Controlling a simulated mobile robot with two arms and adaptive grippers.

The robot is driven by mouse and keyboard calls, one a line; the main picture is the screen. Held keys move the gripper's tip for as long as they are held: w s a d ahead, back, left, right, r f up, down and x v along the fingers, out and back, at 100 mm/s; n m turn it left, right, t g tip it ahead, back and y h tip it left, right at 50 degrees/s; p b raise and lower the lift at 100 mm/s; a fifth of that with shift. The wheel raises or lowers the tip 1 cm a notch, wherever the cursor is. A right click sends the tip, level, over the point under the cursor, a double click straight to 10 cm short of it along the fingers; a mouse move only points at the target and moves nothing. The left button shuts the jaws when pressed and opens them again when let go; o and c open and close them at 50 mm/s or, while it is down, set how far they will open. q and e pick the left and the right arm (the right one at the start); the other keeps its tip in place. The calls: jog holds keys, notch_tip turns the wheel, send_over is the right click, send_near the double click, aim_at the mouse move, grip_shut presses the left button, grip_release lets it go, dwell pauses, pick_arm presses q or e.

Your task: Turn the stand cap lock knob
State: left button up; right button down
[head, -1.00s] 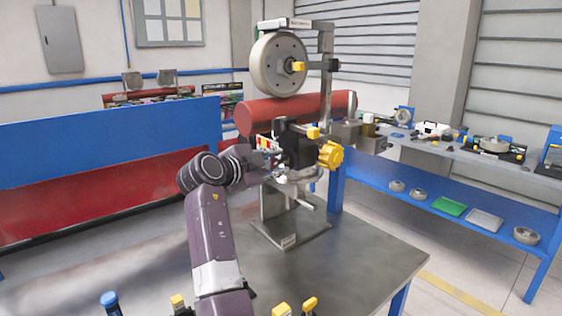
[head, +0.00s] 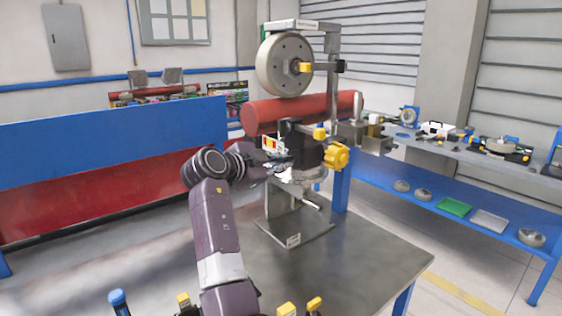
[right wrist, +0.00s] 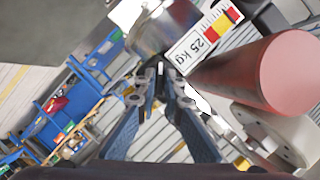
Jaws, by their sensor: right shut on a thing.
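The metal stand (head: 295,222) rises from the grey table, with a black housing (head: 305,148) and a big yellow knob (head: 335,156) on its right side. My right gripper (head: 277,170) is at the stand's left side, apart from the yellow knob. In the right wrist view its fingers (right wrist: 160,72) converge beside a silver cylinder (right wrist: 163,28) and a "25 kg" label (right wrist: 198,45). They are shut on a small part, taken to be the stand cap lock knob, mostly hidden by the fingertips. My left gripper is not in view.
Smaller yellow knobs (head: 306,68) (head: 319,133) stick out nearby. A blue and red barrier (head: 110,140) stands at left. The table (head: 350,262) is clear at the front right.

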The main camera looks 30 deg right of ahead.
jog(key=shift+w+r+n+g+p, duration=0.15)
jog(key=shift+n+g+p, duration=0.95)
jog(key=shift+n+p, duration=0.5)
jog(key=shift+w+r+n+g+p, duration=0.15)
jog(key=shift+n+g+p, duration=0.95)
jog(key=shift+n+p, duration=0.5)
jog(key=c, duration=2)
grip_release()
jog(key=shift+d+f, duration=0.15)
jog(key=shift+c, duration=0.2)
jog(key=v, duration=1.2)
jog(key=shift+r, duration=0.25)
jog(key=shift+d+f, duration=0.1)
